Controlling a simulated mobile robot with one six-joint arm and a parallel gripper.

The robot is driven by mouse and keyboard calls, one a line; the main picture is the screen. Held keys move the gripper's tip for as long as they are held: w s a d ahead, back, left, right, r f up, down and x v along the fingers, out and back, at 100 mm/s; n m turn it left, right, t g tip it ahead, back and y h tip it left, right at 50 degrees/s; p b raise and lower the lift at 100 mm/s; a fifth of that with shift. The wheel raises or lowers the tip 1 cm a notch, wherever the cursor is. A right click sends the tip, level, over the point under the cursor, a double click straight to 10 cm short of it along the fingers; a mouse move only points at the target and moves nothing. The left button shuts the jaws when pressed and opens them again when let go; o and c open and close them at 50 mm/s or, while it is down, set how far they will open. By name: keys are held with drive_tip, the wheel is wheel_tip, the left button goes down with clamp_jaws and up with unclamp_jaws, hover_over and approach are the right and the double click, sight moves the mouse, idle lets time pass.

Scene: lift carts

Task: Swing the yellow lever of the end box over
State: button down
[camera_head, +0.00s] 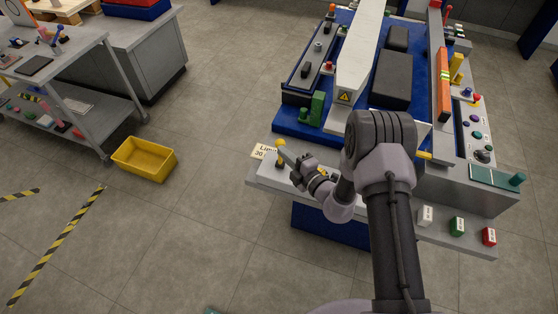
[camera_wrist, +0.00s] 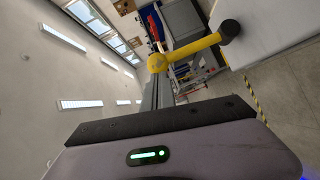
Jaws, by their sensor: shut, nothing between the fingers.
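The yellow lever (camera_head: 289,155) shows at the near left end of the cart in the head view, partly hidden by my gripper. In the wrist view the yellow lever (camera_wrist: 190,51) runs slantwise from a round yellow hub to a dark knob at its upper right. The light grey end box (camera_head: 262,176) sits below it at the cart's near edge. My gripper (camera_head: 300,166) is shut and empty, close beside the lever; I cannot tell whether they touch. In the wrist view my gripper's dark front edge lies below the lever.
The blue-topped cart (camera_head: 292,125) carries grey beams and several knobs. A small label (camera_head: 262,151) stands left of the lever. A yellow bin (camera_head: 144,158) sits on the open floor at left, near a grey bench (camera_head: 75,70).

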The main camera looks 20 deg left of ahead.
drive_tip(key=w, duration=0.3)
drive_tip(key=shift+d+r+m+g, duration=0.15)
drive_tip(key=shift+r+m+g, duration=0.15)
drive_tip(key=shift+m, duration=0.1)
drive_tip(key=w, duration=0.3)
drive_tip(key=shift+d+b, duration=0.1)
drive_tip(key=shift+b, duration=0.2)
drive_tip(key=shift+r, duration=0.1)
